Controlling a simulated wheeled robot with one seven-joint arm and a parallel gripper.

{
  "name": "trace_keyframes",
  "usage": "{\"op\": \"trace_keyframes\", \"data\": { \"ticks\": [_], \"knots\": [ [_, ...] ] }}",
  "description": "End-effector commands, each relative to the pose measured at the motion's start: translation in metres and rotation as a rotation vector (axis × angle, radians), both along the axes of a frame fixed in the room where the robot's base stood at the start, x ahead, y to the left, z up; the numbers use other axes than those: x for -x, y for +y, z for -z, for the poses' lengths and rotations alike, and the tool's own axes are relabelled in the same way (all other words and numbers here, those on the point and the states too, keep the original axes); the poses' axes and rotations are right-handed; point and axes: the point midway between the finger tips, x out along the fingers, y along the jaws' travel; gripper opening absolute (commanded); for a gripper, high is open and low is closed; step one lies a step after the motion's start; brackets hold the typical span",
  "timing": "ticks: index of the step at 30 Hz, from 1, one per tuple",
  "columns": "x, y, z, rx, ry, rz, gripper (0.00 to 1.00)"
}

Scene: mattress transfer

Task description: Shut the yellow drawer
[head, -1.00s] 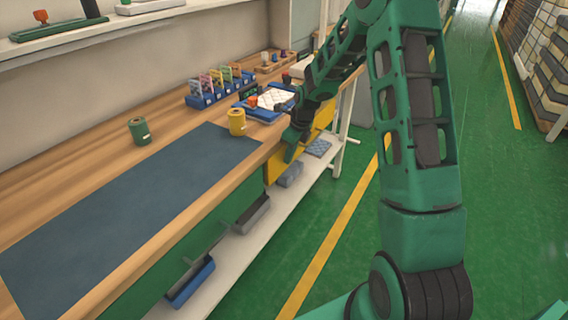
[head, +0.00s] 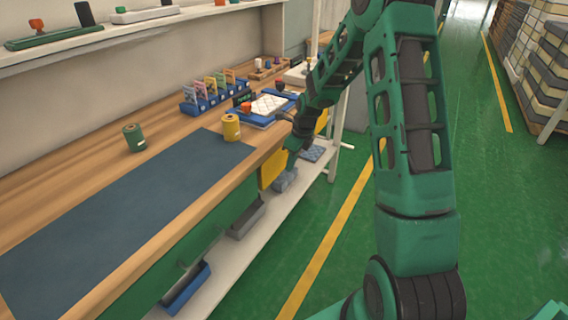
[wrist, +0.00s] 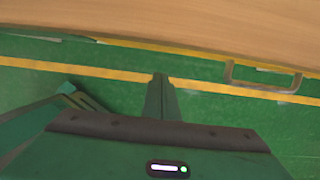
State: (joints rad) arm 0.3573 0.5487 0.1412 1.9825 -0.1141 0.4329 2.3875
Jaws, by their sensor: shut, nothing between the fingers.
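The yellow drawer (head: 272,169) is a yellow front under the far part of the wooden bench, in the head view. My arm covers its middle, and a further yellow patch shows beyond the arm. My gripper (head: 290,161) is low in front of this yellow front; whether it touches cannot be told. In the wrist view my gripper (wrist: 160,79) is shut and empty, pointing toward the bench edge. A U-shaped handle (wrist: 262,87) juts out right of the fingertips, apart from them. How far the drawer stands out is not clear.
The wooden bench (head: 60,190) carries a dark mat, a green spool (head: 134,139), a yellow spool (head: 231,128) and a blue tray (head: 262,119). A white lower shelf (head: 245,246) holds bins. White posts stand beyond my gripper. Green floor is open to the right.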

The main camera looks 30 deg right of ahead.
Motion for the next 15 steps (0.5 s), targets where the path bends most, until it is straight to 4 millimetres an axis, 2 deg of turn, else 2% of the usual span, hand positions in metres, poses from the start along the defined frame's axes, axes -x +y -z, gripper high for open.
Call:
{"op": "trace_keyframes", "data": {
  "ticks": [3, 9, 15],
  "knots": [
    [0.006, -0.005, -0.025, 0.002, -0.002, 0.001, 0.0],
    [0.015, -0.011, -0.063, 0.003, 0.003, 0.003, 0.0],
    [0.022, -0.015, -0.088, 0.003, 0.005, 0.005, 0.0]
  ]
}}
